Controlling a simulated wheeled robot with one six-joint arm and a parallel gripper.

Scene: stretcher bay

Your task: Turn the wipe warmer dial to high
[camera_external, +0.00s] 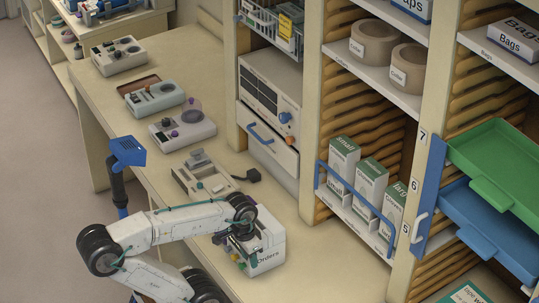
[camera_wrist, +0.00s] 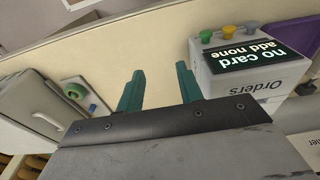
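No wipe warmer label is legible, so I cannot tell which unit is the warmer. In the wrist view, a round green dial (camera_wrist: 75,90) sits on a pale panel at the left, with a small blue part beside it. My gripper (camera_wrist: 158,84) has its two teal fingers apart, with nothing between them. The dial is left of the fingers and apart from them. In the external view, my gripper (camera_external: 232,243) is beside the white Orders box (camera_external: 268,250), its fingers partly hidden.
The Orders box also shows in the wrist view (camera_wrist: 270,88), with a lit "no card add none" screen and coloured buttons. Several small devices line the bench (camera_external: 300,280). Shelves with cartons (camera_external: 371,185) and a blue rail stand right. The bench's near right is bare.

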